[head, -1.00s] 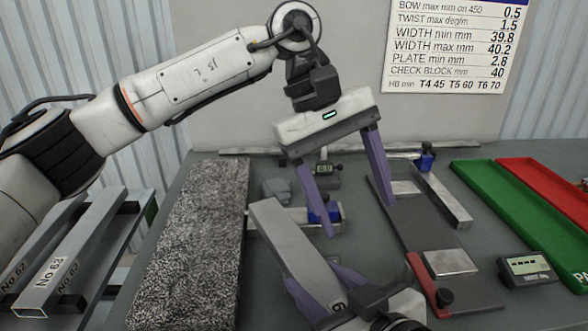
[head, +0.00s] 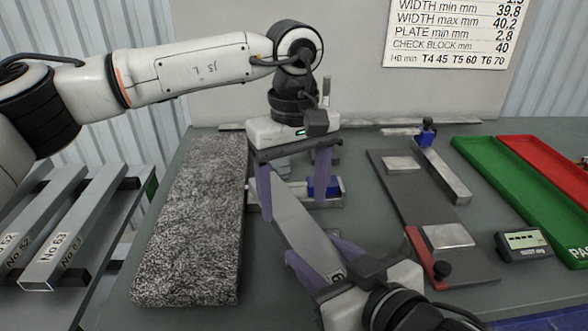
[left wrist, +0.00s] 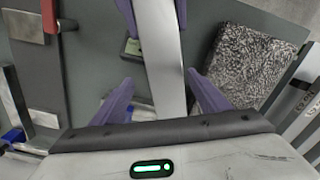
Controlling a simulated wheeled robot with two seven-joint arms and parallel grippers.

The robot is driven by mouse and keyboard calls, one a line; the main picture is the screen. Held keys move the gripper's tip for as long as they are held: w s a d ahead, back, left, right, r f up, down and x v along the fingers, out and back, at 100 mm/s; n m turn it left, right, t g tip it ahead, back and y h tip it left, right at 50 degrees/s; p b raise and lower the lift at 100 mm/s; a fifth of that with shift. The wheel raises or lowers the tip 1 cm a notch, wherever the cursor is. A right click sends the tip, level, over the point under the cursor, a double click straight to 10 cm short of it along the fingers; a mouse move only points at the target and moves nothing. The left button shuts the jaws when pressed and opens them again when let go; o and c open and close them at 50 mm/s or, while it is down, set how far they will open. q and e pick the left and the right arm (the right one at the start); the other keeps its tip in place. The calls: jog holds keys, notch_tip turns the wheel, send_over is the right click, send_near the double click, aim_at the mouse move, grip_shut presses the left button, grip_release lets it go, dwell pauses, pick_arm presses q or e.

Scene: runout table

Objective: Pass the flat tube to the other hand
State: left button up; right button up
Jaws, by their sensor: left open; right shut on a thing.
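The flat tube (head: 293,218) is a grey flat metal bar with a dark mark near its lower end, held at a slant above the table. My right gripper (head: 322,262) is shut on its lower end. My left gripper (head: 293,190) is open over the tube's upper end, with one purple finger on each side. In the left wrist view the tube (left wrist: 163,50) runs between the open left fingers (left wrist: 160,84), with visible gaps on both sides. The right gripper's fingers (left wrist: 153,12) show at the top of that view. The tube's top end is partly hidden under the left gripper.
A blue-clamped fixture (head: 325,187) is behind the tube. A grey plate (head: 405,200), gauge (head: 523,244), green tray (head: 510,185) and red tray (head: 560,180) are to the right.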

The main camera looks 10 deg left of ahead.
pick_arm(q)
jog(key=shift+f, duration=1.05)
pick_arm(e)
jog(key=shift+r, duration=0.15)
pick_arm(q)
jog(key=shift+d, duration=0.1)
jog(key=c, duration=1.4)
pick_arm(e)
jog(key=shift+s+a, duration=0.1)
pick_arm(q)
jog(key=shift+r, duration=0.15)
jog(key=shift+c, duration=0.9)
pick_arm(e)
jog(key=o, duration=1.5)
jog(key=shift+o, duration=0.4)
